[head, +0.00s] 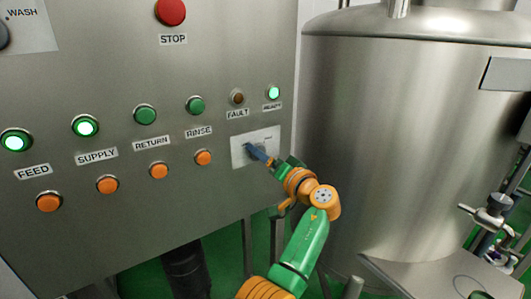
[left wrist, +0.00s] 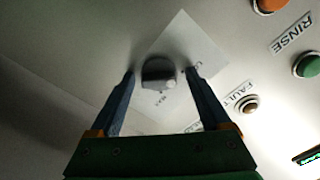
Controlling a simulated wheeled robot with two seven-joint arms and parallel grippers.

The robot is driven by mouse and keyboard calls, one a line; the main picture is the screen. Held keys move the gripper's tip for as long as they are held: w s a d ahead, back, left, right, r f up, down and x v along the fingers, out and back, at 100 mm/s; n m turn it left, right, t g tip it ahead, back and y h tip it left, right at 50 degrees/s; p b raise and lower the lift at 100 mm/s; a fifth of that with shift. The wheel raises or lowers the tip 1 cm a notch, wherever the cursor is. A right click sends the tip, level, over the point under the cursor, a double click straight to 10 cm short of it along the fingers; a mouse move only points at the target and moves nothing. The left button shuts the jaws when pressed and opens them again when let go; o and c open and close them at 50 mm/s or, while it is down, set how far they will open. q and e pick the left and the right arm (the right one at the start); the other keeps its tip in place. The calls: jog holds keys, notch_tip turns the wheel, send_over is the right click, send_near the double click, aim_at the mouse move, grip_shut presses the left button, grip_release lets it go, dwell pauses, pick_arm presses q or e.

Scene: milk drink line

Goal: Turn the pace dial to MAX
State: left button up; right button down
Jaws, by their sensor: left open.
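The pace dial shows in the left wrist view as a dark rounded knob (left wrist: 157,70) with a lighter spot on its lower right edge. It sits on a pale square plate (head: 241,154), at the lower right of the control panel in the head view. My left gripper (head: 256,152) is at the dial. In the left wrist view its two blue fingers are open, one on each side of the knob, with narrow gaps showing. In the head view the fingers hide most of the knob. My right gripper is not in view.
Above the dial are the unlit FAULT lamp (head: 237,98) and the lit green READY lamp (head: 273,93). The orange RINSE button (head: 204,158) is just left of the plate. A red STOP button (head: 170,12) is higher up. A large steel tank (head: 400,130) stands to the right.

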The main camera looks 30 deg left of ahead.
pick_arm(q)
jog(key=shift+w+d, duration=0.1)
jog(key=shift+d, duration=0.15)
jog(key=shift+a, duration=0.1)
jog(key=c, duration=1)
grip_shut()
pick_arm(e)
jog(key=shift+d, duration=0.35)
pick_arm(q)
jog(key=shift+r+m, duration=0.15)
jog(key=shift+m, duration=0.25)
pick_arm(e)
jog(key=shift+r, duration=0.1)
pick_arm(q)
jog(key=shift+r+m+p, duration=0.2)
jog(key=shift+m+p, duration=4)
jog(key=shift+m, duration=4.4)
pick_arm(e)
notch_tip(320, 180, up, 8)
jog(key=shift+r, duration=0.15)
